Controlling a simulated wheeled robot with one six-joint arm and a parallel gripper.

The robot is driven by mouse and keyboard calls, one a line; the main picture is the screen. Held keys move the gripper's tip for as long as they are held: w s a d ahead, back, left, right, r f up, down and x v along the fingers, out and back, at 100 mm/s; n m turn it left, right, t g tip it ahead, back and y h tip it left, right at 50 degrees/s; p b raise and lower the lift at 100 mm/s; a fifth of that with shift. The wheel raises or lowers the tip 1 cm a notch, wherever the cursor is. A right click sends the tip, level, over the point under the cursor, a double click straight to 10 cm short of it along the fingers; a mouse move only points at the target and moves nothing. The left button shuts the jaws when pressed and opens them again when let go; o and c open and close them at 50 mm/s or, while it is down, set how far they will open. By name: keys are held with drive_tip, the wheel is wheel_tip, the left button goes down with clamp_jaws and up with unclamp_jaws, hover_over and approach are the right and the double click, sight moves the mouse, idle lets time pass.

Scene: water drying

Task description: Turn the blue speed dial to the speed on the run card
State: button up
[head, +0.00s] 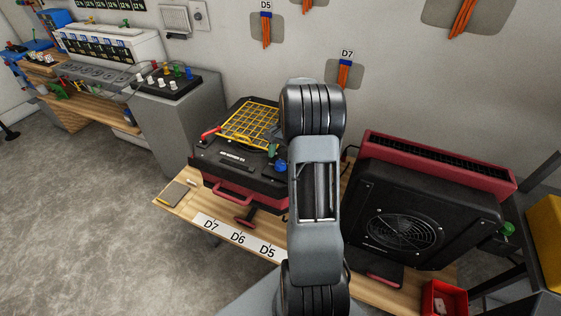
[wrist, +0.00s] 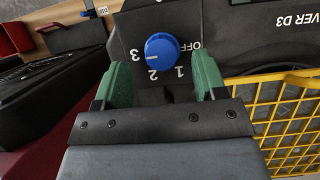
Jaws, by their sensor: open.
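The blue speed dial (wrist: 162,48) sits on a black panel marked OFF, 1, 2 and 3. A white mark on the dial points left in the wrist view, roughly toward the 3. In the head view the dial (head: 281,167) is on the black and red machine (head: 232,178), beside my arm. My gripper (wrist: 163,80) is open, its two green fingers spread either side of the dial's near edge. I cannot tell whether they touch it. In the head view the gripper is mostly hidden behind my arm. No readable run card shows.
A yellow grid (head: 252,124) lies on top of the machine, close to the gripper on the right in the wrist view (wrist: 285,115). A large black and red fan unit (head: 405,225) stands on the right of the table. A small grey flat piece (head: 174,193) lies at the table's left end.

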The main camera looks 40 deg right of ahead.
sight(280, 165)
drive_tip(key=shift+x, duration=1.3)
drive_tip(key=shift+c, duration=0.3)
